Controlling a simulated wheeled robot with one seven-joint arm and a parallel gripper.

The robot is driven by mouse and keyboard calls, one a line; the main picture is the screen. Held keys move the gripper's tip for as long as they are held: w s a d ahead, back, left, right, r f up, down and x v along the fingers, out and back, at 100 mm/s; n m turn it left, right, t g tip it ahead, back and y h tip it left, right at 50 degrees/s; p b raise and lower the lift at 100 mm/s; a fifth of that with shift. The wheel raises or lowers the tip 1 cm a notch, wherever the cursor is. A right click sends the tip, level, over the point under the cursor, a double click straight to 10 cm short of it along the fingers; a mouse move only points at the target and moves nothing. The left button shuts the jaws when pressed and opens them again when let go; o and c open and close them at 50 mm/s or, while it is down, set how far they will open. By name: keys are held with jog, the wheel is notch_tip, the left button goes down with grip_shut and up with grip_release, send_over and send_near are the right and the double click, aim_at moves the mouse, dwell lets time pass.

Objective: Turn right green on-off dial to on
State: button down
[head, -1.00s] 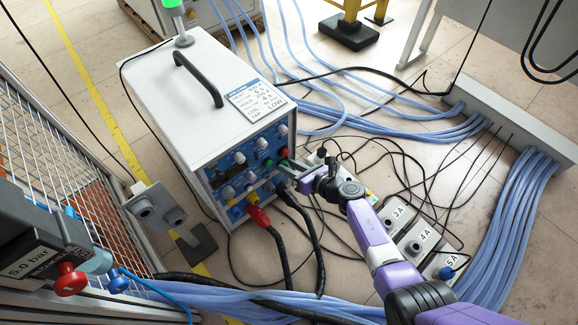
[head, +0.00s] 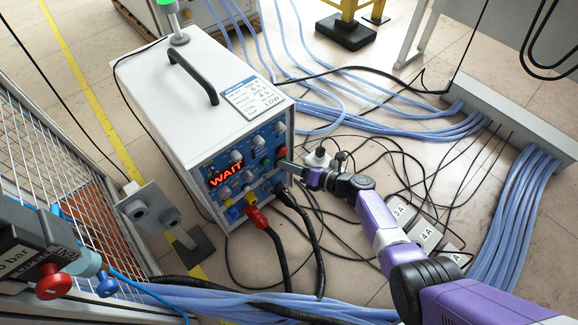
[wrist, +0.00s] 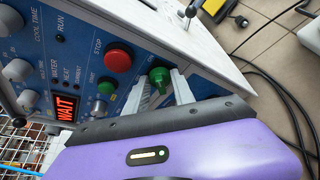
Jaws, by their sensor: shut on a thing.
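The white heater box (head: 190,95) has a blue front panel with knobs and buttons. In the wrist view, the green on-off dial (wrist: 159,76) sits at the panel's right side, near an "ON" label. My gripper (wrist: 162,88) is shut on it, one pale finger on each side, and is turned at an angle. In the head view my gripper (head: 288,166) is at the panel's right edge and hides the dial. The display (head: 226,173) glows red with "WAIT"; it also shows in the wrist view (wrist: 66,106).
A red stop button (wrist: 118,60) and a smaller green button (wrist: 106,86) sit left of the dial. Grey boxes (head: 424,234) and black wires lie on the floor at right.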

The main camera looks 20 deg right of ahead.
dwell(0.3)
jog(key=c, duration=1.1)
grip_release()
jog(key=shift+o, duration=0.2)
jog(key=p+v, duration=0.4)
jog(key=v, duration=0.3)
jog(key=shift+s+d, duration=0.15)
jog(key=shift+s, duration=0.2)
